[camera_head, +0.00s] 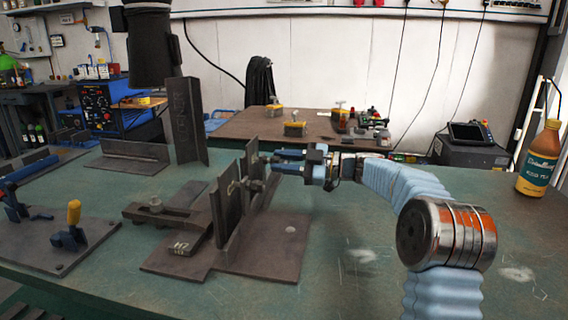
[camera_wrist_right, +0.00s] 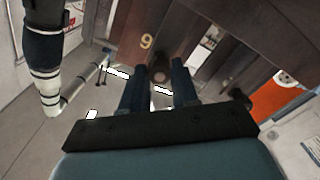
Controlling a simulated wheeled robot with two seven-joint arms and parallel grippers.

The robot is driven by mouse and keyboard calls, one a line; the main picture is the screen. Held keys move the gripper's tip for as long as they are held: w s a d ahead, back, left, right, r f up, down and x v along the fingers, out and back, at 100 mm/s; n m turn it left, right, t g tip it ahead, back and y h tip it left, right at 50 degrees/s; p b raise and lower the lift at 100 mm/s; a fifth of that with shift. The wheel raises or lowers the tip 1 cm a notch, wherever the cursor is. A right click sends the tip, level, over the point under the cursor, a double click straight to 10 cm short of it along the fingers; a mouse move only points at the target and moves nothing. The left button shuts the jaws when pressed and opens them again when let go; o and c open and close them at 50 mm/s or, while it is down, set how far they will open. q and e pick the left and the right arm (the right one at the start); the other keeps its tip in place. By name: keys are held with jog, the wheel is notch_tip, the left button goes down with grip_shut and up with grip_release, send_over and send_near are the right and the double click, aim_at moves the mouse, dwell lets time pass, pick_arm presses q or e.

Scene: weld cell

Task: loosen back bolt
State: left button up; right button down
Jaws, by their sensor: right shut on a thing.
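A dark steel fixture with upright plates (camera_head: 228,215) stands on a flat base plate (camera_head: 262,262) on the green table. My right gripper (camera_head: 274,160) reaches in from the right, its blue fingers beside the rear part of the upright plates. In the right wrist view, my right gripper (camera_wrist_right: 159,82) is shut on the back bolt (camera_wrist_right: 160,74), whose round dark end shows between the fingers. A second bolt (camera_head: 257,185) sits nearer the front, apart from the fingers; it also shows in the right wrist view (camera_wrist_right: 239,96). My left gripper is not in view.
A step clamp (camera_head: 160,210) lies left of the upright plates. A tall angle piece (camera_head: 187,125) stands behind the fixture. A plate with a yellow-handled clamp (camera_head: 73,215) is at left. The table's front right is mostly clear.

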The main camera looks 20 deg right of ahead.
dwell(0.3)
jog(key=c, duration=0.9)
grip_release()
jog(key=shift+o, duration=0.2)
jog(key=b+v, duration=0.1)
jog(key=v, duration=1.3)
